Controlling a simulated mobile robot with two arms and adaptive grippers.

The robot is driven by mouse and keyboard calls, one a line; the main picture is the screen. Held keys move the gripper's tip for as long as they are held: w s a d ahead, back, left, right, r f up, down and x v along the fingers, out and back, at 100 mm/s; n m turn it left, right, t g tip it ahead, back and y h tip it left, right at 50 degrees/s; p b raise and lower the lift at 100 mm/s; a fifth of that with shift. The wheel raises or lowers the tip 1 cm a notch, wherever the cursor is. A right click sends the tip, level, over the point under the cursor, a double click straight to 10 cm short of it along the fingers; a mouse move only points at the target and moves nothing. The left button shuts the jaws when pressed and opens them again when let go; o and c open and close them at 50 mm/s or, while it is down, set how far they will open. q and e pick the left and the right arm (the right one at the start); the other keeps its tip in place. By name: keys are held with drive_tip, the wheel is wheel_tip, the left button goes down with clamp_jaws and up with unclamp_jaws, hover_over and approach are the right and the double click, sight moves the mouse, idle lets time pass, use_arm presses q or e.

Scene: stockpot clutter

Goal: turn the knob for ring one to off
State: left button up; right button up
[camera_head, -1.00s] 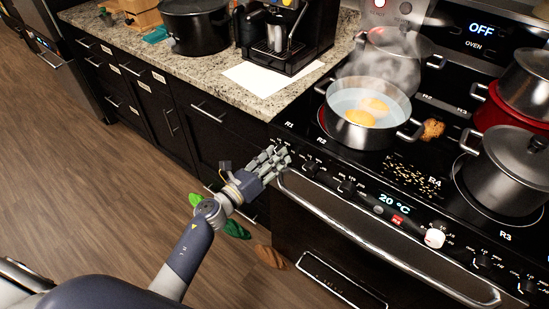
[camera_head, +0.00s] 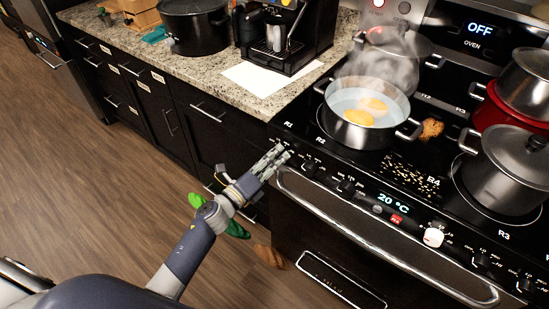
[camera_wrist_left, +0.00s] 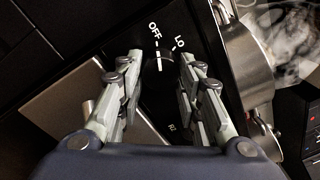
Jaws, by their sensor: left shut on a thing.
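The knob for ring one (camera_wrist_left: 158,62) is a dark knob at the left end of the stove front. In the left wrist view its white line points up towards the OFF mark, with LO just to the right. My left gripper (camera_head: 281,153) is shut on it, a finger on each side in the left wrist view (camera_wrist_left: 160,85). The hand hides this knob in the head view. The R1 label (camera_head: 288,124) is on the stove's left corner. My right gripper is not in view.
A steaming pot with eggs (camera_head: 355,133) stands on the cooktop behind the hand, its wall close on the right in the wrist view (camera_wrist_left: 245,60). More knobs (camera_head: 346,186) and the oven handle (camera_head: 375,245) lie to the right. Vegetables (camera_head: 236,230) lie on the floor.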

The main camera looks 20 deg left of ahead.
use_arm(q)
drive_tip(key=o, duration=1.1)
drive_tip(key=shift+c, duration=0.2)
drive_tip(key=v, duration=1.2)
